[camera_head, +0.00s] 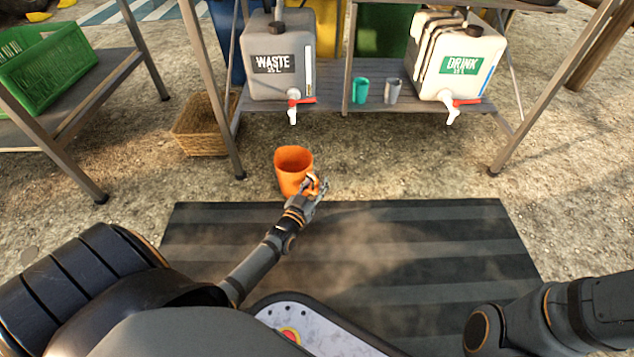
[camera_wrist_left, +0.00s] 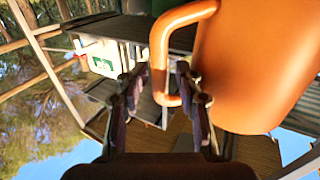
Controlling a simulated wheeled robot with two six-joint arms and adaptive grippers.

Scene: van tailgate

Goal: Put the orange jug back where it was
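The orange jug (camera_head: 293,165) is held out over the ground in front of the shelf, its open top facing up. My left gripper (camera_head: 314,187) is at its handle, on the right side of the jug. In the left wrist view, which is upside down, the orange jug (camera_wrist_left: 255,70) fills the upper right.
A shelf (camera_head: 335,92) holds a WASTE canister (camera_head: 275,85), a DRINK canister (camera_head: 457,60), a teal cup (camera_head: 360,90) and a grey cup (camera_head: 393,90). A wicker basket (camera_head: 200,125) and a green crate (camera_head: 50,65) stand left. The striped mat (camera_head: 440,235) is clear.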

